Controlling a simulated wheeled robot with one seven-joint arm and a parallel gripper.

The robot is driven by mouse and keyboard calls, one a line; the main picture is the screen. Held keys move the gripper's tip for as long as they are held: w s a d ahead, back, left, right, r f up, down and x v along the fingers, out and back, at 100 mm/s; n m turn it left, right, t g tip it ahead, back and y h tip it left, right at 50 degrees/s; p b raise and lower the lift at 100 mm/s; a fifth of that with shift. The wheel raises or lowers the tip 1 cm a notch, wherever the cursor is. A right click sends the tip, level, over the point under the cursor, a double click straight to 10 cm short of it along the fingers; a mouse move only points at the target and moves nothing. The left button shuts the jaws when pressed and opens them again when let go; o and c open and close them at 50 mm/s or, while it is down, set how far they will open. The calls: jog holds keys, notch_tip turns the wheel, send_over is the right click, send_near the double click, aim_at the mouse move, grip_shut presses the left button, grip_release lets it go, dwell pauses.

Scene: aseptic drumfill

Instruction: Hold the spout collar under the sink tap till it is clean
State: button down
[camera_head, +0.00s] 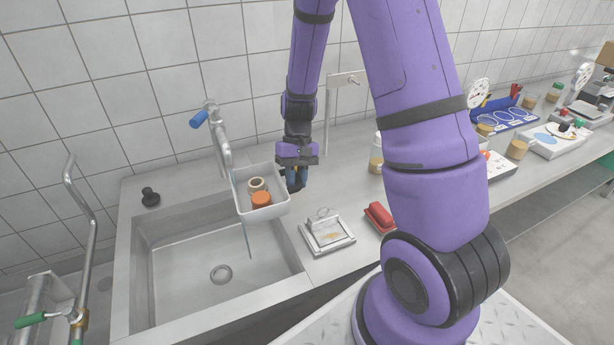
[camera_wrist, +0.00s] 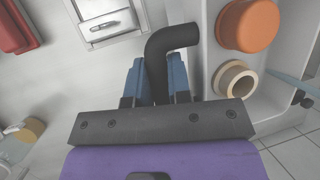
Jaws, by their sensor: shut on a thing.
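My gripper (camera_head: 295,176) is shut on the dark bent handle (camera_wrist: 168,42) of a white tub (camera_head: 268,211), seen between the blue fingers in the wrist view. The tub hangs over the right part of the sink basin (camera_head: 190,262), below the tap (camera_head: 222,145). Inside it lie a beige ring, seemingly the spout collar (camera_head: 257,185), and an orange cap (camera_head: 262,200). Both also show in the wrist view: the collar (camera_wrist: 222,85) and the cap (camera_wrist: 248,25).
A black stopper (camera_head: 150,197) stands on the counter left of the tap. A small metal tray (camera_head: 328,235) and a red block (camera_head: 379,217) lie right of the sink. Jars and instruments line the counter further right. A wall-side metal stand (camera_head: 329,110) rises behind my gripper.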

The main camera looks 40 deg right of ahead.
aim_at(274, 200)
jog(key=shift+w+a, duration=0.2)
jog(key=shift+a, duration=0.7)
jog(key=shift+w+a, duration=0.25)
jog(key=shift+a, duration=0.6)
jog(key=shift+w+a, duration=0.2)
jog(key=shift+a, duration=0.7)
jog(key=s+d, duration=0.3)
jog(key=d, duration=0.9)
jog(key=shift+s+d, duration=0.1)
